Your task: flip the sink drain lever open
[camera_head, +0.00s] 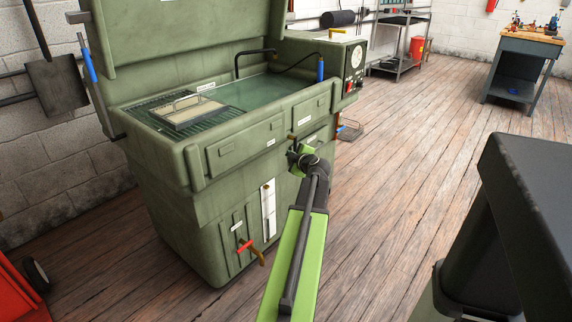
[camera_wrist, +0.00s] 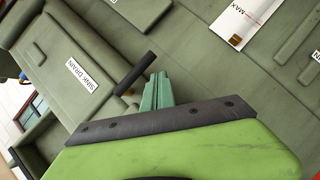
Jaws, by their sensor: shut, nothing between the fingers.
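The green wash sink cabinet (camera_head: 170,185) stands at the left with its lid up and liquid in its basin. In the wrist view a white SINK DRAIN label (camera_wrist: 82,74) is on its front panel. Beside the label is a short dark lever bar (camera_wrist: 135,73), slanted in that picture, with a small brass bit at its base. My gripper (camera_head: 297,153) is at the upper right of the cabinet front. Its teal fingers (camera_wrist: 160,90) are shut and empty, close beside the bar. I cannot tell whether they touch it. My gripper hides this spot in the head view.
A red-handled valve (camera_head: 246,245) sticks out low on the cabinet front, by a white sight gauge (camera_head: 268,210). A wire basket (camera_head: 350,130) hangs at the right side. A black-topped dark unit (camera_head: 530,190) stands at the right. Wooden floor between is clear.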

